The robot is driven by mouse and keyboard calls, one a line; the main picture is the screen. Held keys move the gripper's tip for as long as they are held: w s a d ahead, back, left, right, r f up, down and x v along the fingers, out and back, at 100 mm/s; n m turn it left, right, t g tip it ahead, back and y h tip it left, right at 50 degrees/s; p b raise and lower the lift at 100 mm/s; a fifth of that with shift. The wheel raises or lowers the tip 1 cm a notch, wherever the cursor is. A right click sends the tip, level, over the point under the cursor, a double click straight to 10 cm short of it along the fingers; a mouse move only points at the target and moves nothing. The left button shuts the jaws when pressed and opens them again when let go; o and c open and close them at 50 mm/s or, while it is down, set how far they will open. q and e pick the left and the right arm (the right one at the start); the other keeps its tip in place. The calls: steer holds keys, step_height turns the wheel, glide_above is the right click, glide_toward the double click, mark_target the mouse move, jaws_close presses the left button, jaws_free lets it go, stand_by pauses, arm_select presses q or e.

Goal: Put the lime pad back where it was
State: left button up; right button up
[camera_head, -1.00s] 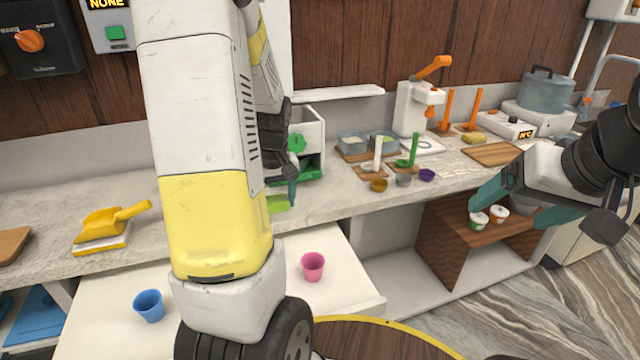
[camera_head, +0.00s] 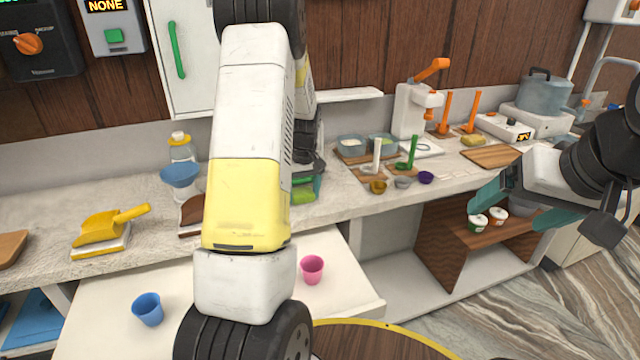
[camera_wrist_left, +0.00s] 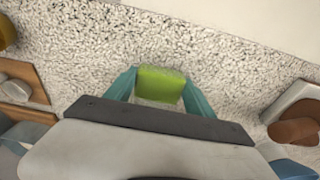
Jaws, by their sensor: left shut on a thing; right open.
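The lime pad (camera_wrist_left: 161,84) is a small yellow-green block between the two teal fingertips of my left gripper (camera_wrist_left: 160,92) in the left wrist view. The gripper is shut on it, over the speckled counter (camera_wrist_left: 225,60). In the head view the pad (camera_head: 303,197) shows just right of my left arm, near the counter's front edge. I cannot tell whether it touches the counter. My right gripper (camera_head: 518,207) is open and empty at the right, in front of the counter.
A blue funnel (camera_head: 180,176) and bottle stand left of my left arm, near a yellow scoop (camera_head: 103,226). Small cups (camera_head: 403,182) and wooden boards lie to the right. A pink cup (camera_head: 312,269) and a blue cup (camera_head: 148,309) stand on the lower white surface.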

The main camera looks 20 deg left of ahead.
arm_select(q)
steer(key=o, duration=1.3)
steer(key=shift+f, duration=0.1)
step_height(320, 180, up, 12)
steer(key=s+d, duration=0.1)
steer(key=s+d+r+m+t+h, duration=0.1)
steer(key=s+d+r+m, duration=0.1)
steer(key=s+d+r, duration=0.4)
steer(key=s+d+r+m+t+h, duration=0.1)
steer(key=s+d+r+m+t, duration=0.1)
steer(key=s+r, duration=0.4)
steer(key=s+d+m, duration=0.1)
steer(key=s+d, duration=0.1)
steer(key=s, duration=0.2)
steer(key=s+d+m+t, duration=0.1)
steer(key=s+d, duration=0.1)
steer(key=s, duration=0.3)
steer(key=s+d+m+t+h, duration=0.1)
steer(key=s+d+m, duration=0.1)
steer(key=s, duration=0.3)
steer(key=shift+s, duration=0.25)
